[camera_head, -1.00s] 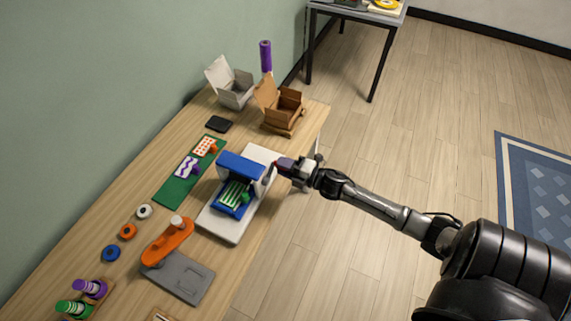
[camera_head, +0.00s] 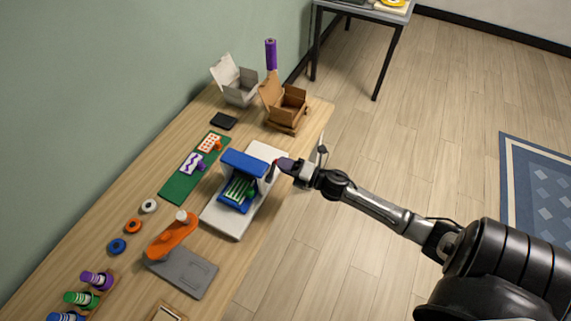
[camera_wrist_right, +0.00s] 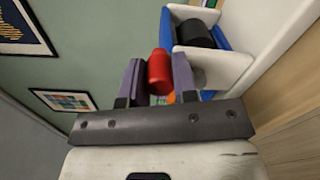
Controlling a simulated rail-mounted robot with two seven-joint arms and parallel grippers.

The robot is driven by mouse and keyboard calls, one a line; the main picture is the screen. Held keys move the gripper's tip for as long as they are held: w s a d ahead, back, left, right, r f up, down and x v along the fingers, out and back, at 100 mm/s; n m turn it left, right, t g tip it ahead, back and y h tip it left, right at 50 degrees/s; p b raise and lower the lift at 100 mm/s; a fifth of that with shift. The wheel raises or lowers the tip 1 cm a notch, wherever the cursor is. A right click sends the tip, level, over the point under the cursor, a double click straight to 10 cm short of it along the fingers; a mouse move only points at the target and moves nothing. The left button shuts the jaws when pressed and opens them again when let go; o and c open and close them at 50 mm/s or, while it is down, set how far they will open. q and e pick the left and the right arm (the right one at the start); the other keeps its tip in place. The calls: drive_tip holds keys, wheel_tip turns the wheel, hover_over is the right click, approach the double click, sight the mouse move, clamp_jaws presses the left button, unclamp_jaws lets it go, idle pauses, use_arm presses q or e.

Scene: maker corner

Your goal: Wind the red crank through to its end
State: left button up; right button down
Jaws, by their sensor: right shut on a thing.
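The blue and white machine (camera_head: 245,158) stands on a white base on the table, with a green striped piece in its blue bed. The red crank's knob (camera_wrist_right: 159,72) sits between the two fingers of my right gripper (camera_wrist_right: 157,80) in the right wrist view. My right gripper (camera_head: 277,165) is shut on this knob at the machine's right side. In the head view the gripper mostly hides the knob, and the crank's arm is hard to make out. My left gripper is not in view.
Behind the machine stand an open cardboard box (camera_head: 289,111) and an open white box (camera_head: 238,92). A green mat (camera_head: 178,187) lies to the left. An orange tool (camera_head: 172,237) and a grey plate (camera_head: 188,275) are in front.

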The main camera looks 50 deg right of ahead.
drive_tip(key=c, duration=0.9)
unclamp_jaws()
drive_tip(key=b+v, duration=0.1)
drive_tip(key=v, duration=1.2)
drive_tip(key=shift+s+d, duration=0.1)
drive_tip(key=shift+s, duration=0.3)
